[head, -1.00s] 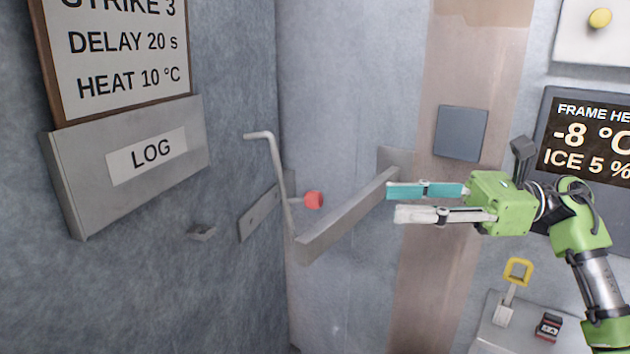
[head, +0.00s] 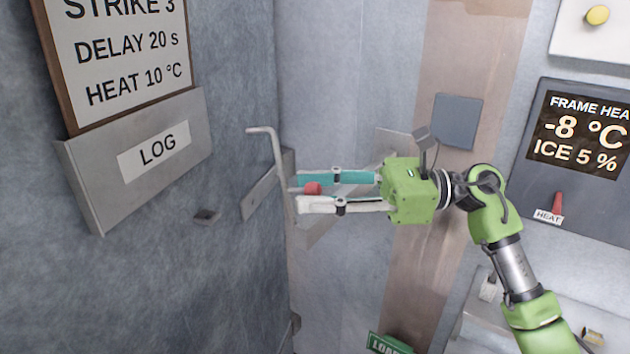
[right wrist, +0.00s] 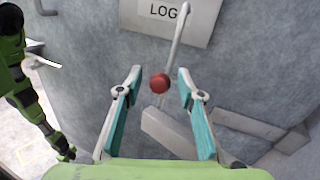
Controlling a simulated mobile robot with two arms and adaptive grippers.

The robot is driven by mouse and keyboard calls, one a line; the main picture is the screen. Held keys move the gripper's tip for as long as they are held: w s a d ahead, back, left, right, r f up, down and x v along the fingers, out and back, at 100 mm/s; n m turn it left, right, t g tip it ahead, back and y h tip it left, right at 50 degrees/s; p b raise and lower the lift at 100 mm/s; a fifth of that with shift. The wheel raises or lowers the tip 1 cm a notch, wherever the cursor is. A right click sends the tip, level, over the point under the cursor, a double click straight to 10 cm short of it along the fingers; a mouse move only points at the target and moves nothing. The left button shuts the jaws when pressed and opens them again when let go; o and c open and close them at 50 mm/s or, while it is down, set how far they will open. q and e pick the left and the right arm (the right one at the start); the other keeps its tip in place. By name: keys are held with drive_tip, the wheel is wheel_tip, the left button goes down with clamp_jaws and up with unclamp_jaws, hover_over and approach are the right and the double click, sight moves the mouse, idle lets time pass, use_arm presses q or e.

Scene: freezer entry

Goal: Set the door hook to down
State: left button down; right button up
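The door hook is a bent grey rod (head: 272,150) with a short stem and a red knob (head: 312,188), beside the corner of the wall and door. Its bent end points up and to the left. My right gripper (head: 302,193) is open, its teal and white fingers reaching left on either side of the knob. In the right wrist view the red knob (right wrist: 160,83) sits between the spread fingertips, with a gap to each. The rod (right wrist: 180,38) rises behind it towards the LOG box. Part of my left arm shows at the left there; its finger opening is unclear.
A grey bar (head: 322,230) crosses the door behind my right gripper. The LOG box (head: 90,190) is on the left wall, with a small bracket (head: 206,214) below it. A display panel (head: 590,215) with a red HEAT lever (head: 558,202) is on the right.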

drive_tip(key=shift+a, duration=0.1)
clamp_jaws()
use_arm(q)
drive_tip(key=shift+s+a, duration=0.1)
drive_tip(key=shift+s, duration=1.05)
drive_tip(key=shift+w, duration=0.1)
